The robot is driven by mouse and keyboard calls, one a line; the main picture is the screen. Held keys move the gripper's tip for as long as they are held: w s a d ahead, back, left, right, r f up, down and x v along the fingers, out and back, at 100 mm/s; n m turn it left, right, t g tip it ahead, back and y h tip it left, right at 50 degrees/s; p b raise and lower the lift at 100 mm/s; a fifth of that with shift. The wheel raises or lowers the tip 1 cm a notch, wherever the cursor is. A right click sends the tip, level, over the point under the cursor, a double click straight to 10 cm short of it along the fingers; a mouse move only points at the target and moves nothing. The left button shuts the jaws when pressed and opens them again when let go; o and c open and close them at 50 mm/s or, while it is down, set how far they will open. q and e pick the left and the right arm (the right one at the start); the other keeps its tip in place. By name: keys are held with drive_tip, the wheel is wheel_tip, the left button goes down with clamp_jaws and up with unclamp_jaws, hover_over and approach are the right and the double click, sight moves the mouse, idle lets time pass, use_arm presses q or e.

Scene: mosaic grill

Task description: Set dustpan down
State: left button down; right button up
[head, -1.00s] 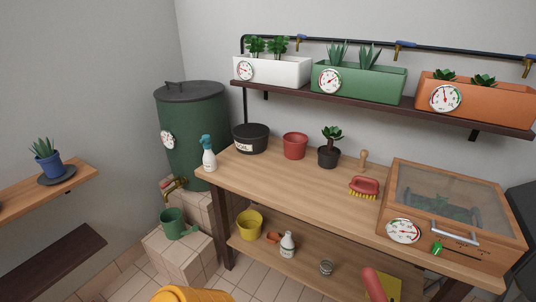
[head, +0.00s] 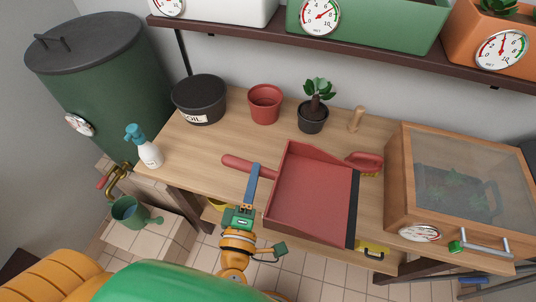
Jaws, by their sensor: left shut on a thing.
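The red dustpan (head: 312,195) is over the front part of the wooden bench, with its dark lip at the right and its handle (head: 245,165) pointing left. My left gripper (head: 254,170) comes up from below and is shut on the handle near the pan. The pan is empty and covers part of the bench's front edge. I cannot tell whether its underside touches the bench top (head: 205,150). My right gripper is not in view.
A red brush (head: 366,160) lies close behind the dustpan, partly hidden. A wooden glazed box (head: 400,185) stands to the right. A potted plant (head: 313,118), red pot (head: 265,105), soil tub (head: 200,98) and spray bottle (head: 148,152) stand behind and left.

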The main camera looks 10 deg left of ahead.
use_arm(q)
drive_tip(key=w+a+f+b, duration=0.1)
drive_tip(key=w+f+b, duration=0.2)
drive_tip(key=w+a+f+b, duration=0.2)
drive_tip(key=w+f+b, duration=0.1)
drive_tip(key=w, duration=0.1)
drive_tip(key=w+a+f+b, duration=0.1)
drive_tip(key=w+f+b, duration=0.2)
drive_tip(key=w, duration=0.1)
drive_tip(key=shift+a+f, duration=0.2)
drive_tip(key=shift+a, duration=0.05)
wheel_tip(320, 180, down, 4)
drive_tip(key=b, duration=0.4)
drive_tip(key=shift+w+r, duration=0.1)
drive_tip(key=shift+r, duration=0.1)
drive_tip(key=shift+w+r+p, duration=0.1)
drive_tip(key=shift+r+p, duration=0.15)
drive_tip(key=shift+p, duration=0.1)
drive_tip(key=shift+a+f, duration=0.1)
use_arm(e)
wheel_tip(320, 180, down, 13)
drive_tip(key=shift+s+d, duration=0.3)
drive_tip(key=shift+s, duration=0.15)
use_arm(q)
drive_tip(key=c, duration=0.6)
unclamp_jaws()
drive_tip(key=shift+c, duration=0.2)
